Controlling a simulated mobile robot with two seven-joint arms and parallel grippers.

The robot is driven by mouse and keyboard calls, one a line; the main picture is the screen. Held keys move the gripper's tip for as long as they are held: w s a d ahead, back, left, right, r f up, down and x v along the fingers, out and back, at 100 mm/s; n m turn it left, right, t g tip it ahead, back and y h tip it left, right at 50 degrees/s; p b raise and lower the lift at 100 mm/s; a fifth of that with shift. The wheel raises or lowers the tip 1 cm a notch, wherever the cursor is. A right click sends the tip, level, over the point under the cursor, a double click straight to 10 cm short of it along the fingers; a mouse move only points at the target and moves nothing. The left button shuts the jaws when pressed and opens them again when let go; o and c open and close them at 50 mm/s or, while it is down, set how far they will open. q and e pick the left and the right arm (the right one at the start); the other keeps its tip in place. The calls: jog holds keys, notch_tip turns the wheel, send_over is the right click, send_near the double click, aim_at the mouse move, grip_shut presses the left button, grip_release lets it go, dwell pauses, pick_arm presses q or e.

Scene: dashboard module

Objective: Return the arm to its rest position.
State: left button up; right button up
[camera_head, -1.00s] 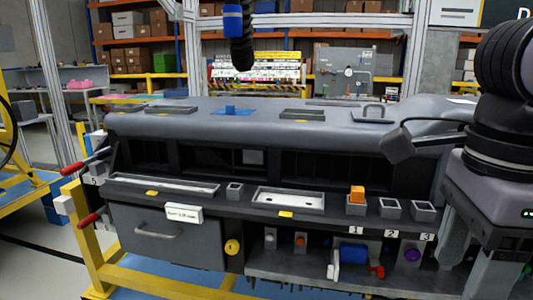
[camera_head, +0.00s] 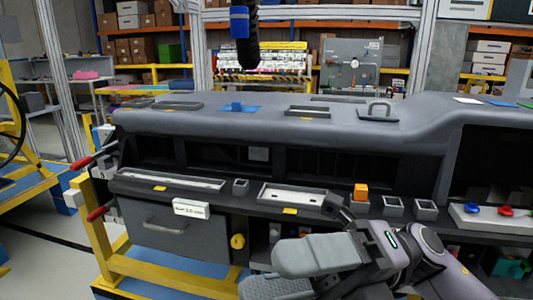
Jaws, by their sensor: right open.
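My right arm (camera_head: 420,258) comes in from the lower right. Its right gripper (camera_head: 268,274) is in the lower middle of the head view, in front of the dashboard module (camera_head: 270,122). The two grey fingers are apart, with nothing seen between them. The gripper hides part of the lower shelf and its contents. My left gripper is not in view.
Trays and small bins line the front ledge, including a white-bottomed tray (camera_head: 292,195) and an orange block (camera_head: 361,191). A grey drawer (camera_head: 165,228) and yellow frame (camera_head: 150,272) stand at lower left. A blue-and-black tool (camera_head: 241,35) hangs above.

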jog(key=w+d+f+m+t+y, duration=0.25)
jog(key=w+m+t, duration=0.25)
jog(key=m+t, duration=0.35)
jog(key=w+d+f+m+t+y, duration=0.1)
jog(key=w+m+t+y, duration=0.25)
jog(key=m+t, duration=0.5)
jog(key=w+d+f+m+t+h+p, duration=0.1)
jog(key=w+d+f+m+t+h, duration=0.2)
jog(key=f+m+t+h, duration=0.35)
jog(key=w+d+f+m+t+h+p, duration=0.1)
jog(key=w+d+f+m+t+h, duration=0.2)
jog(key=f+m+h, duration=0.65)
jog(key=s+d+f+m+g+h, duration=0.3)
jog(key=s+f, duration=0.4)
jog(key=f, duration=0.5)
jog(key=s+d+f+m+g+h, duration=0.4)
jog(key=s+d+f+m, duration=0.2)
jog(key=f, duration=0.6)
jog(key=s+m, duration=0.1)
jog(key=s, duration=0.1)
jog(key=shift+s+m+p, duration=0.3)
